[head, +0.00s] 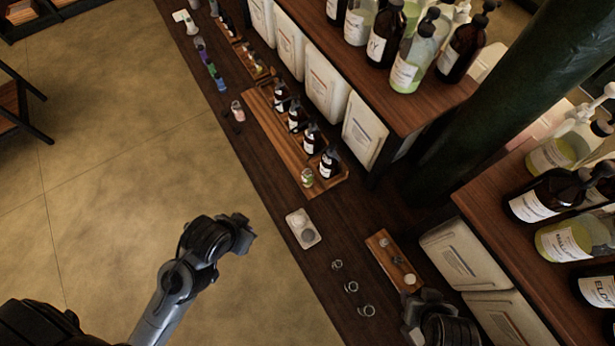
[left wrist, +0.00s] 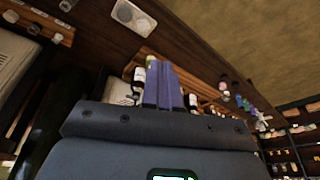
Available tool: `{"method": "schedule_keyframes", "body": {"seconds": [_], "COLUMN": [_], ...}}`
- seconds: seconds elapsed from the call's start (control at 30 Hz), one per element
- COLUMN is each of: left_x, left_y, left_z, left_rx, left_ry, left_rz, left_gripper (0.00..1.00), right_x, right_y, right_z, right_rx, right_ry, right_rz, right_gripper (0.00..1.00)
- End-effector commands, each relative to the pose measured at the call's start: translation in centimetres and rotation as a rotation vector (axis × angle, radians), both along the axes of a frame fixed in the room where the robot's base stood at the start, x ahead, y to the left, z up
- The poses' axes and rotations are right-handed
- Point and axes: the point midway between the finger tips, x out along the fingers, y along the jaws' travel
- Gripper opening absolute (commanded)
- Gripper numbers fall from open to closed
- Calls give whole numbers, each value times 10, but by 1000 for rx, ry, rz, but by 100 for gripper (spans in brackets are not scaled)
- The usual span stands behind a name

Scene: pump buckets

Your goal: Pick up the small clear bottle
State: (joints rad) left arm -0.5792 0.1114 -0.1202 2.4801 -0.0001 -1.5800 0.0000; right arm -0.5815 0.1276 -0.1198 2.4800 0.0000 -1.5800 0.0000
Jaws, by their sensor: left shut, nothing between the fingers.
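A small clear bottle (head: 308,177) with a greenish tint stands at the near end of a long wooden tray (head: 262,108) on the dark shelf. Dark pump bottles (head: 328,162) stand in a row beside it on that tray. My left gripper (head: 252,234) is over the floor, in front of the shelf edge and apart from the bottle. In the left wrist view its purple fingers (left wrist: 164,85) are shut with nothing between them, and they cover part of the tray. My right gripper (head: 418,308) is low at the right, near a small wooden tray (head: 383,243); its fingertips are unclear.
A pale two-round dish (head: 303,228) and several small glass rings (head: 351,287) lie on the near shelf. A pinkish small bottle (head: 238,111) stands farther along. A dark green column (head: 520,85) and upper shelves with bottles stand right.

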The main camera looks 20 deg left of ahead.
Motion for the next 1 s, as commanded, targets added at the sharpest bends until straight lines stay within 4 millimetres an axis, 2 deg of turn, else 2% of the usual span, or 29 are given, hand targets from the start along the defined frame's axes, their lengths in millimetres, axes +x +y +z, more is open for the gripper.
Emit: {"method": "schedule_keyframes", "body": {"seconds": [0.2,0.23,0.6,0.63,1.0], "left_x": [0,0,-1,-1,4], "left_y": [1,1,3,3,0], "left_z": [0,0,-1,-1,1], "left_rx": [3,4,14,14,-10], "left_ry": [1,0,1,1,-24], "left_rz": [-2,-3,-9,-9,28], "left_gripper": [0,3,60,62,62], "right_x": [0,0,0,0,0], "right_y": [1,2,3,3,2], "right_z": [0,0,0,0,0], "right_rx": [5,6,12,12,8], "right_ry": [0,0,0,0,-1], "right_rz": [-4,-3,-7,-7,-5], "right_gripper": [43,43,43,43,43]}}
